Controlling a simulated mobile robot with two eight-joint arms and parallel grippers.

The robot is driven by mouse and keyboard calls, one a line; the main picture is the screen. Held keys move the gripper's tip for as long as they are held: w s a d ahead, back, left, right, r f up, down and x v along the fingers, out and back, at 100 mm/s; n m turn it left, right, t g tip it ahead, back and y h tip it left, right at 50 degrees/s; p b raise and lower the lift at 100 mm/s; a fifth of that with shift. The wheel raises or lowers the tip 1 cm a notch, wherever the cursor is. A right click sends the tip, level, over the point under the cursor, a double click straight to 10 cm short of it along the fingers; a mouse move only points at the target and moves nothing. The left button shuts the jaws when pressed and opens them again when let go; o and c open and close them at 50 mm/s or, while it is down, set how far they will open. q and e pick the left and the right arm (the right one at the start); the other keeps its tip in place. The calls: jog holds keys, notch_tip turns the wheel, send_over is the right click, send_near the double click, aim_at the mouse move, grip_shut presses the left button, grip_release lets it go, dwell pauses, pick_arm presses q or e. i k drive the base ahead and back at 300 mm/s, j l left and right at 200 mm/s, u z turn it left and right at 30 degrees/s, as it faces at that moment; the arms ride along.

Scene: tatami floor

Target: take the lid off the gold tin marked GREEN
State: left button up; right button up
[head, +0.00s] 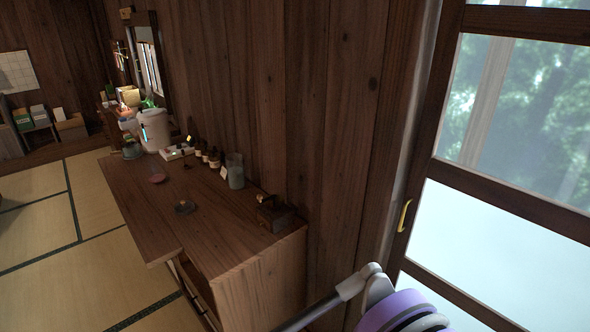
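I cannot make out a gold tin marked GREEN or its lid in the head view. A small yellowish object (131,97) stands among the clutter at the far end of the wooden counter (225,235), too small to identify or read. Neither of my grippers shows in this view.
On the counter stand a pale cylindrical container (155,130), several dark bottles, a glass jar (235,171), a small dark wooden box (274,213), a reddish disc (157,178) and a dark round piece (185,206). A wooden wall and glazed door (500,215) bound the right. Tatami (65,275) is clear at left.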

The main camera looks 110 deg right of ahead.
aim_at(213, 154)
jog(key=z, duration=3.55)
jog(key=i+j+z, duration=0.15)
jog(key=j, duration=0.3)
jog(key=j+z, duration=0.15)
jog(key=j, duration=0.85)
jog(key=i+j, duration=0.1)
jog(key=j, duration=0.4)
jog(key=i+j+z, duration=0.1)
jog(key=j+z, duration=0.25)
jog(key=i+j+z, duration=0.1)
jog(key=z, duration=0.2)
jog(key=j+z, duration=0.8)
jog(key=j, duration=1.8)
